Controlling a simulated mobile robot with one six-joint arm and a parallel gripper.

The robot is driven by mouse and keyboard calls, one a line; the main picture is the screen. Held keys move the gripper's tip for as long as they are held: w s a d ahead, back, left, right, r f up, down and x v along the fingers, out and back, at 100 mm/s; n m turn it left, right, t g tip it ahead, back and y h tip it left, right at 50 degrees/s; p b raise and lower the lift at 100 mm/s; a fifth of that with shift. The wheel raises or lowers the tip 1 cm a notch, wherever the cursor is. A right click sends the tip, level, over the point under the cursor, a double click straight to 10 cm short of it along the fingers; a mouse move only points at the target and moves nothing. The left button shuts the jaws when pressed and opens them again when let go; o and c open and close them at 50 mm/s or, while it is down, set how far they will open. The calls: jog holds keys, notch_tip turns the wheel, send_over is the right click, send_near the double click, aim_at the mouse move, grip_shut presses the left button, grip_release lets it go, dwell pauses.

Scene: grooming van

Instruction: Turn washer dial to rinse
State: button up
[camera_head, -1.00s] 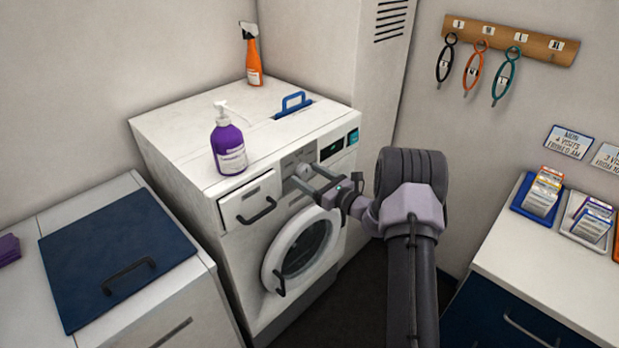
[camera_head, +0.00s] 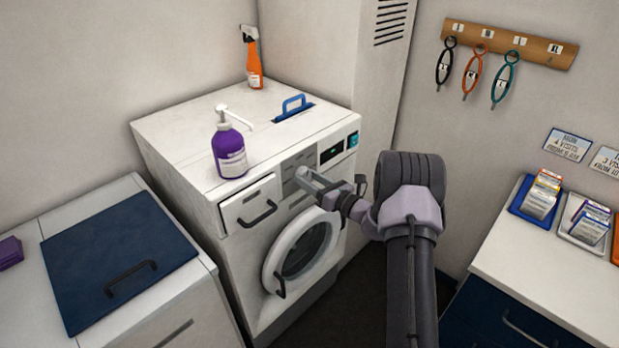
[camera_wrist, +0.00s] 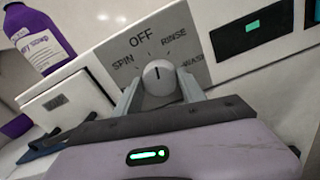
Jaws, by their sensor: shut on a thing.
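The white round washer dial (camera_wrist: 160,78) sits on a grey panel (camera_wrist: 203,75) in the wrist view. Labels SPIN, OFF, RINSE and WASH ring it. Its dark pointer line points up in that view, between OFF and RINSE. My gripper (camera_wrist: 160,88) is shut on the dial, one grey finger on each side. In the head view my gripper (camera_head: 305,178) reaches the front of the white washer (camera_head: 180,131) from the right and largely hides the dial. The lower part of the dial is hidden in the wrist view.
A purple pump bottle (camera_head: 229,155) stands on the washer near its front edge, close to the panel. An orange spray bottle (camera_head: 251,60) stands at the back. The detergent drawer (camera_head: 249,205) is left of my gripper, and the round door (camera_head: 300,250) is below.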

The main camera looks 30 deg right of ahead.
jog(key=m+p, duration=0.1)
jog(key=m, duration=0.3)
jog(key=shift+p, duration=0.3)
jog(key=shift+m+p, duration=0.4)
jog(key=shift+m, duration=0.7)
jog(key=o, duration=1.4)
jog(key=shift+c, duration=0.2)
jog(key=p+v, duration=0.2)
jog(key=v, duration=1.5)
jog(key=shift+s, duration=0.25)
